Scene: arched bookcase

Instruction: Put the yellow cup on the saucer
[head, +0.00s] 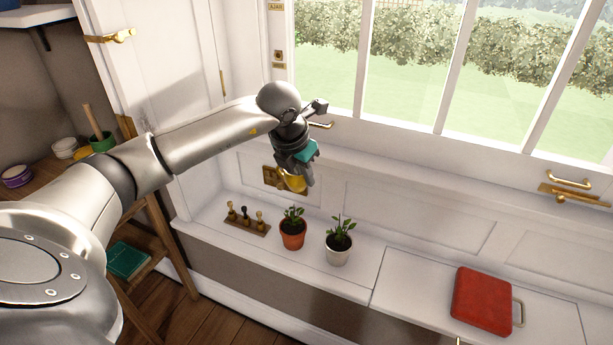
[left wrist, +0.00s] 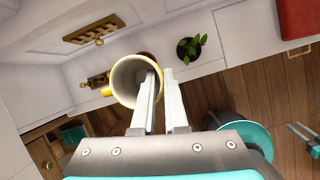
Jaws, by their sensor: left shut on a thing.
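The yellow cup (head: 293,182) is in my left gripper (head: 298,178), held in the air above the white window bench in the head view. In the left wrist view, the cup (left wrist: 111,83) shows its pale inside and a yellow handle on its left. The left gripper's fingers (left wrist: 165,85) are shut on the cup's wall, one finger inside the rim. I see no saucer in either view.
Two potted plants, one in a terracotta pot (head: 292,236) and one in a white pot (head: 339,252), stand on the bench below the cup. A peg board (head: 246,222) lies left of them. A red case (head: 482,300) lies at right. A wooden shelf ladder (head: 155,235) stands at left.

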